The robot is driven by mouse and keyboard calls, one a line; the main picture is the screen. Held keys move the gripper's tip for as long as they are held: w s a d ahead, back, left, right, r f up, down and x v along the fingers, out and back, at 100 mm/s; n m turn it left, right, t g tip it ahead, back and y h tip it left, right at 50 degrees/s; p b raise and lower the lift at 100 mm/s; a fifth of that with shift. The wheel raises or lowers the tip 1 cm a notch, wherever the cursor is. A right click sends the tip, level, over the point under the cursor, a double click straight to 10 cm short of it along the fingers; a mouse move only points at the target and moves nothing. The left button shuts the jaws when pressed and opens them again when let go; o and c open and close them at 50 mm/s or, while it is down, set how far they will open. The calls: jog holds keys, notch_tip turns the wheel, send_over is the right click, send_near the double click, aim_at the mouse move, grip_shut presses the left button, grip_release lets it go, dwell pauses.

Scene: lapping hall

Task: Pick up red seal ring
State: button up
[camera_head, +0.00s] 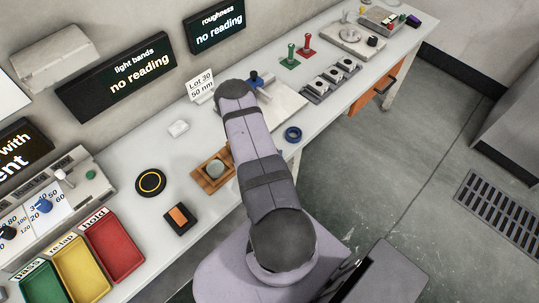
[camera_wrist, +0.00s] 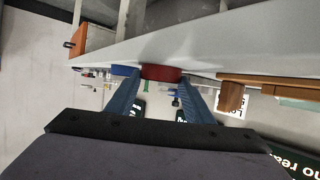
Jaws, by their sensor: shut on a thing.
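The red seal ring (camera_wrist: 161,72) shows in the wrist view between the two blue fingers of my gripper (camera_wrist: 158,84), which is shut on it. The ring is seen edge-on, close to the white bench surface; I cannot tell whether it touches it. In the head view my arm hides the red ring and the gripper fingers.
A blue ring (camera_head: 293,133) lies right of my arm near the bench's front edge. Left of my arm is a wooden tray (camera_head: 199,181) with a round grey-green piece. A black disc with a yellow ring (camera_head: 151,184) and red, yellow and green bins (camera_head: 127,276) are farther left.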

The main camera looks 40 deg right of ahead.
jog(key=shift+r+p, duration=4.2)
jog(key=shift+r, duration=0.85)
jog(key=s+d+r+m+g+h+b, duration=0.1)
jog(key=d+r+m+g+b, duration=0.1)
jog(key=d+b, duration=0.45)
jog(key=s+d+r+m+g+h+b, duration=0.1)
jog(key=d+r+b, duration=0.15)
jog(key=d, duration=0.75)
jog(key=w+d+r+n+t+y+b, duration=0.35)
jog(key=w+r, duration=0.35)
jog(key=w, duration=0.3)
jog(key=w+a+f+n+t+y, duration=0.2)
jog(key=w+a+n+t+y, duration=0.2)
jog(key=w+a+n+y, duration=0.35)
jog(key=shift+s+a+f+n+t+y+p, duration=0.1)
jog(key=shift+a+f+n+y+p, duration=0.45)
jog(key=shift+f, duration=2.35)
jog(key=shift+s+a+f+n+t+b, duration=0.15)
jog(key=shift+a+f, duration=0.9)
jog(key=shift+f, duration=1.8)
jog(key=shift+s+a+f+n+y+p, duration=0.1)
jog(key=shift+a+f+n+y+p, duration=0.5)
jog(key=shift+f, duration=2.3)
